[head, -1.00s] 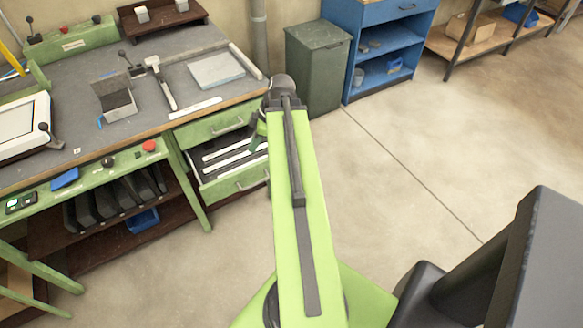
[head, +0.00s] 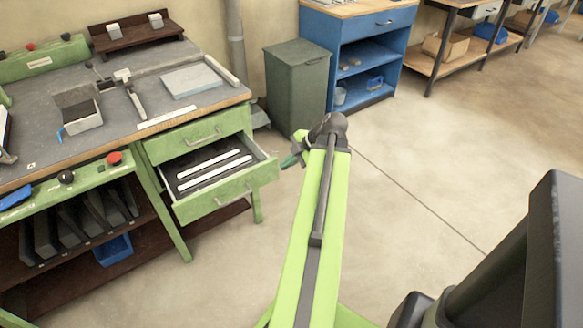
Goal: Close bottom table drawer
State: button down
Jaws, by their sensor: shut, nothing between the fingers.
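The bottom table drawer (head: 226,189) is pulled out of the green bench. Its green front with a metal handle faces the lower right, and white strips lie on its dark inside. The top drawer (head: 200,138) above it is shut. My gripper (head: 288,162) shows as a small dark green tip just to the right of the open drawer's right front corner. It looks shut and empty. In this view I cannot tell whether it touches the drawer.
A grey-green bin (head: 297,85) stands behind the drawer, with a blue cabinet (head: 365,60) to its right. The bench top (head: 150,80) holds several tools and a pale plate. The floor (head: 420,170) to the right is open.

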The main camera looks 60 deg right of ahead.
aim_at(268, 167)
jog(key=w, duration=0.1)
jog(key=w+f, duration=0.1)
jog(key=w, duration=0.1)
jog(key=w+d+f+b, duration=0.1)
jog(key=w, duration=0.1)
jog(key=shift+w+f, duration=0.15)
jog(key=shift+w, duration=0.1)
